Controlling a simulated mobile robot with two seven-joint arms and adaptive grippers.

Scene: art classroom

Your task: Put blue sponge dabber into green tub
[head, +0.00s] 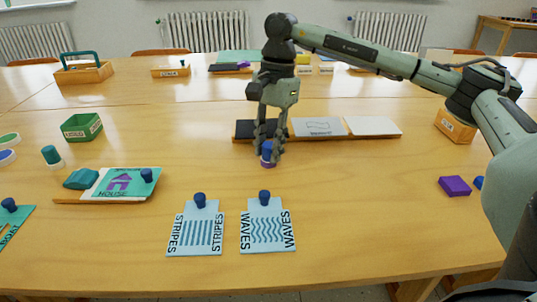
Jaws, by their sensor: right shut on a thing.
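The blue sponge dabber (268,158), with a dark blue upper part and a purplish lower end, stands upright at the middle of the table. My right gripper (267,142) points down and is shut on its top. The dabber's lower end is at or very near the table top; I cannot tell whether it touches. My left gripper is not in view.
A HOUSE board (92,200) and two stencil cards (195,232) (267,229) lie in front. A long tray (350,128) lies behind the gripper. A purple block (454,186) lies right. The table between gripper and tub is clear.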

